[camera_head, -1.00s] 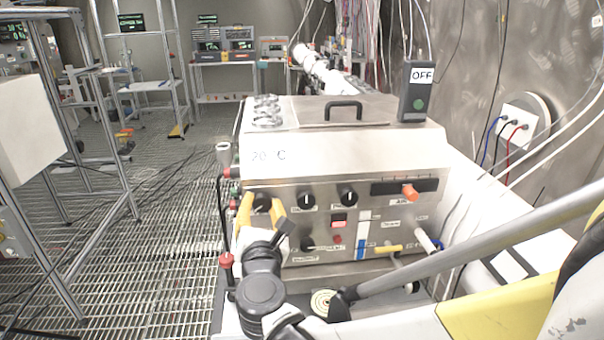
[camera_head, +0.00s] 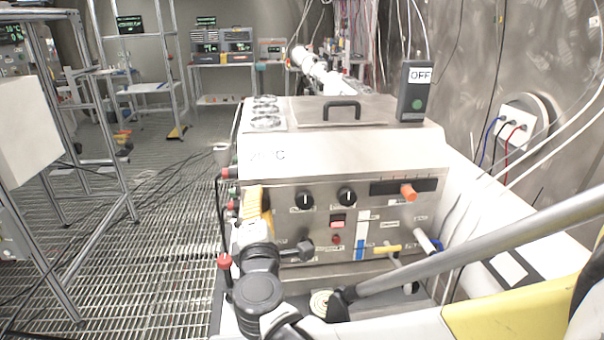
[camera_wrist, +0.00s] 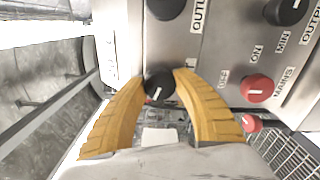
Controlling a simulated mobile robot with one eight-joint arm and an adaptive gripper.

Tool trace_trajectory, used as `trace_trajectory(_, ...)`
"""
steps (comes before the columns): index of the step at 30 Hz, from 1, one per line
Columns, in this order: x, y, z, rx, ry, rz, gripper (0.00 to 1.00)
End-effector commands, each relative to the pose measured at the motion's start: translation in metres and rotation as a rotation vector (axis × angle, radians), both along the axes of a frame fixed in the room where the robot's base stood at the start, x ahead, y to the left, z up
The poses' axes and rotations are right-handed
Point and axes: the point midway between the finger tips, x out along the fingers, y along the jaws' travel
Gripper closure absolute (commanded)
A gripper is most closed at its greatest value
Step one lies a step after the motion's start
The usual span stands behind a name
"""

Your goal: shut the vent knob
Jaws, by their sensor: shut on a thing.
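A small black knob (camera_wrist: 158,86) with a white mark sits between the tips of my gripper (camera_wrist: 161,78) in the wrist view. I take it as the vent knob, though no label naming it is readable. The yellow fingers close around it from both sides. In the head view my gripper (camera_head: 256,203) is at the left end of the steel machine's front panel (camera_head: 385,222), with its fingers seen nearly edge-on. The gripped knob is hidden there behind the fingers.
Two black knobs (camera_head: 326,198) sit right of my gripper, with an orange knob (camera_head: 409,192) farther right. In the wrist view, another black knob (camera_wrist: 165,8) and a red MAINS knob (camera_wrist: 257,88) are close by. A red-topped dark cable (camera_head: 224,261) hangs at the left.

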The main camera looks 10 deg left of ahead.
Motion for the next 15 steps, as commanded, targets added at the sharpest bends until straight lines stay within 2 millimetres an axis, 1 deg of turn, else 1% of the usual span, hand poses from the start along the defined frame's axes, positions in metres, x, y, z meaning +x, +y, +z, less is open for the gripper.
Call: trace_trajectory(15,0.0004,0.0005,0.0014,0.476,0.114,0.001,0.95)
